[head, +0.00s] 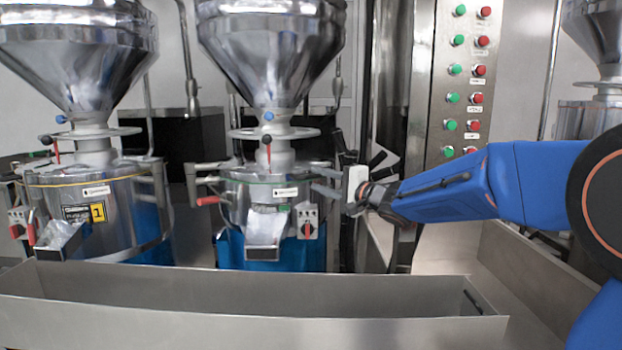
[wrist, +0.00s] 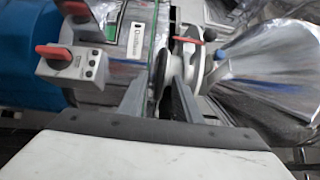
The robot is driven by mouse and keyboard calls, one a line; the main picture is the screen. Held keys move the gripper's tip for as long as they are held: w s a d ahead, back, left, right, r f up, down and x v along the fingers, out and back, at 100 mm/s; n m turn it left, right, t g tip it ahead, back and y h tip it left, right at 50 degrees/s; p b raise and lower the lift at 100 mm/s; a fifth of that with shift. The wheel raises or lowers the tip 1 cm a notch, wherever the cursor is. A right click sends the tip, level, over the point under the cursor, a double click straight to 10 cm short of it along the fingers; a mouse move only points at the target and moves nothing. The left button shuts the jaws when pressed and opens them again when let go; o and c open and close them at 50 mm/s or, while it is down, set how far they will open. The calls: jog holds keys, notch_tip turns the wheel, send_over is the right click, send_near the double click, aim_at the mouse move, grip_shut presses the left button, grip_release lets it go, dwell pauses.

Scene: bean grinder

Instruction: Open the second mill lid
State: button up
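The second mill (head: 262,195) is the middle machine in the head view, a metal drum under a shiny hopper (head: 272,50). Its lid (head: 240,172) lies flat on the drum and looks closed. My gripper (head: 322,182) is at the right side of this drum, at about lid height. In the wrist view my gripper (wrist: 158,98) has its two fingers apart, pointing at the lid's edge and a rounded grey part between them. I cannot tell whether they touch it. The lid's handle is not clearly seen. The hopper (wrist: 265,75) lies at the right of the wrist view.
The first mill (head: 95,210), labelled 1, stands at the left. A switch box (head: 306,220) sits on the second mill's front. A long metal trough (head: 240,300) runs in front. A panel with green and red buttons (head: 463,80) stands to the right, behind my arm.

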aim_at(313, 177)
jog(key=shift+x, duration=1.9)
grip_shut()
